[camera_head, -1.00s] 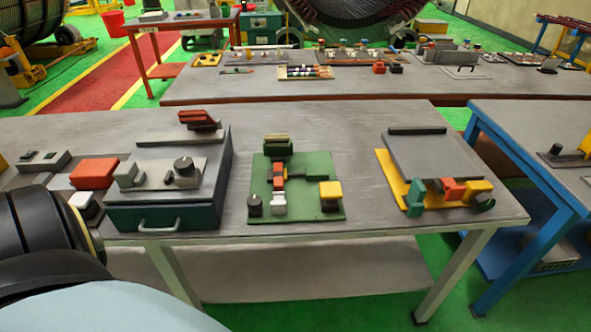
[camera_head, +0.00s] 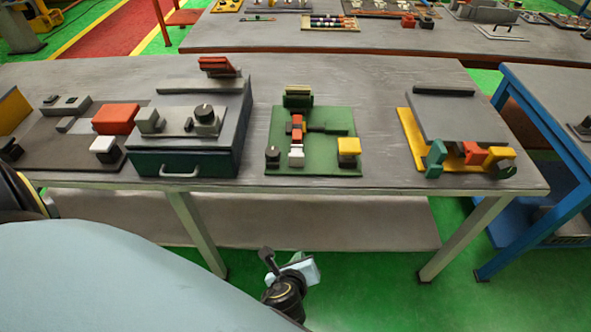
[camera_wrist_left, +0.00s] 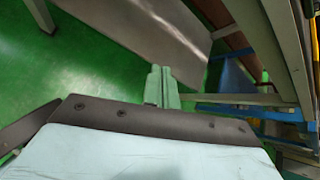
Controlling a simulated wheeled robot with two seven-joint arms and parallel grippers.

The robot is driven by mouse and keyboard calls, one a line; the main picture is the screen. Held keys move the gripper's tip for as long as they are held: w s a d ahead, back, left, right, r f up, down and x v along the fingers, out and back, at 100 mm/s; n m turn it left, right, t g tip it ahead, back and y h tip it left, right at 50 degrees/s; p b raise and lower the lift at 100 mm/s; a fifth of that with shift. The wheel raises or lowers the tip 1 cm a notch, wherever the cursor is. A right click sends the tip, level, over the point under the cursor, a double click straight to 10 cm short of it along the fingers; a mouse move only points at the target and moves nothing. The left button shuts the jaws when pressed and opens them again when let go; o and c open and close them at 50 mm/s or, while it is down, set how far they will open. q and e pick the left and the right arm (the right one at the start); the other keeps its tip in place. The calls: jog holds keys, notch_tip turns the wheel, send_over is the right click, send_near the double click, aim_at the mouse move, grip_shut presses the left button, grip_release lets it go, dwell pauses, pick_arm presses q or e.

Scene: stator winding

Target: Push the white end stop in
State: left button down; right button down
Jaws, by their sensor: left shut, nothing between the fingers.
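A white block (camera_head: 296,156), which looks like the white end stop, sits at the near end of a row of orange and dark pieces on a green plate (camera_head: 315,168) on the front table. My left gripper (camera_head: 302,268) is low in front of the table, over the green floor and well apart from the plate. In the left wrist view its two pale fingers (camera_wrist_left: 161,84) are together with nothing between them. The white block is not in the left wrist view. My right gripper is not in view.
Left of the plate stands a dark green box (camera_head: 185,163) with a drawer handle. A board with another white block (camera_head: 106,149) and an orange block (camera_head: 116,119) lies farther left. A yellow-based fixture (camera_head: 408,128) is at right. Bare tabletop lies between the fixtures.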

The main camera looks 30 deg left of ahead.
pick_arm(q)
jog(key=w+a+r+m+t+y, duration=0.1)
jog(key=a+r+m+t+y, duration=0.1)
jog(key=r, duration=0.7)
jog(key=w+a+r+m+t+y, duration=0.1)
jog(key=w+r+m+y, duration=0.1)
jog(key=r, duration=0.7)
jog(key=b, duration=0.1)
send_near(296, 160)
jog(key=x, duration=0.5)
jog(key=shift+w+a+f, duration=0.1)
jog(key=shift+w+f, duration=0.05)
jog(key=shift+f, duration=0.15)
jog(key=shift+w+a, duration=0.3)
jog(key=shift+w, duration=0.15)
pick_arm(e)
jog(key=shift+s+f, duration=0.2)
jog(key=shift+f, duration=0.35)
